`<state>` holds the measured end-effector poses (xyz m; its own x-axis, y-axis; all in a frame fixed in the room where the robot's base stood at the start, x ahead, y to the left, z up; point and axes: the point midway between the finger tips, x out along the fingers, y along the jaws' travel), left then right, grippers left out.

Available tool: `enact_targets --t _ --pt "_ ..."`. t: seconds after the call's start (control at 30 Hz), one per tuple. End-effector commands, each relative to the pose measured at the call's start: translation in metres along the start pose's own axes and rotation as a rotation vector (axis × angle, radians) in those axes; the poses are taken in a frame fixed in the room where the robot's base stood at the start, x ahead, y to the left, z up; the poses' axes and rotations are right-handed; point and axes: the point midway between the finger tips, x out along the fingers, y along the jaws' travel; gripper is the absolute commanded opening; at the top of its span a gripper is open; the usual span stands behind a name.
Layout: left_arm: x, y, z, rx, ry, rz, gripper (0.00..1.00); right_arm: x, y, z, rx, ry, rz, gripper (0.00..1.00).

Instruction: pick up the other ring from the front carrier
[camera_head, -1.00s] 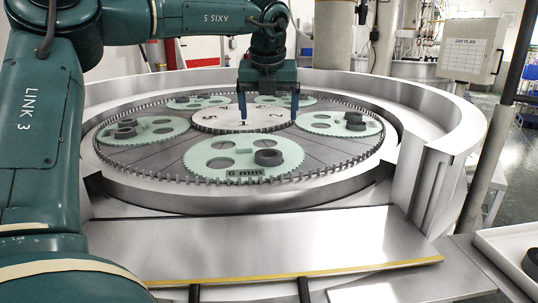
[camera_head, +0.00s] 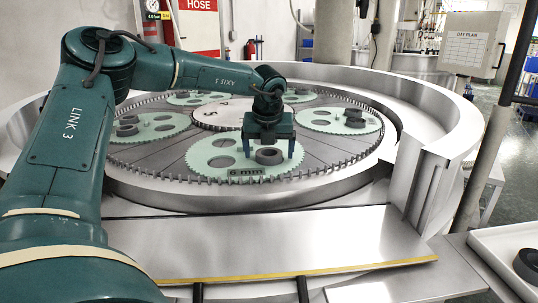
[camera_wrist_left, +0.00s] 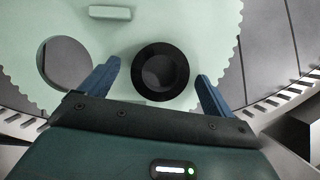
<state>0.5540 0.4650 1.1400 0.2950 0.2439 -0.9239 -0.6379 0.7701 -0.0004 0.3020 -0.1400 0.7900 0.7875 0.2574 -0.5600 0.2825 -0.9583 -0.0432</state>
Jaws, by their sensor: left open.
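The front carrier (camera_head: 205,160) is a pale green toothed disc marked "6 mm" at the near side of the round machine. A dark ring (camera_head: 269,152) lies at its right part; in the left wrist view the black ring (camera_wrist_left: 141,73) shows whole. My left gripper (camera_head: 269,158) points down above the ring, open and empty, one blue finger to each side. In the left wrist view the fingers stand apart to the left and right of the ring, with gaps on both sides. The front carrier's other holes that I see are empty. My right gripper is not in view.
Other carriers (camera_head: 150,130) sit around the central disc (camera_head: 215,116), some with dark rings. A raised metal rim (camera_head: 440,125) curves around the back and right. A white tray (camera_head: 490,236) with a dark ring (camera_head: 527,262) stands at the right. A bare metal ledge (camera_head: 280,245) lies in front.

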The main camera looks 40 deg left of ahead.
Motion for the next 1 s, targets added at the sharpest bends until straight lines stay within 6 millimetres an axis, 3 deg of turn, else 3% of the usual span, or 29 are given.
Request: enact_targets --t 0.17,0.8,1.0 --pt "0.0003 0.0 0.0001 0.0 -0.001 0.0 0.89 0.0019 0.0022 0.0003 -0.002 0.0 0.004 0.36" --pt "-0.0002 0.0 0.0002 0.001 -0.001 0.0 0.36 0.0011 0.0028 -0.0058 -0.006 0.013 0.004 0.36" --pt "-0.001 -0.0003 0.0007 0.0 -0.002 -0.001 0.35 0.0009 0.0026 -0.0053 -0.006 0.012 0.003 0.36"
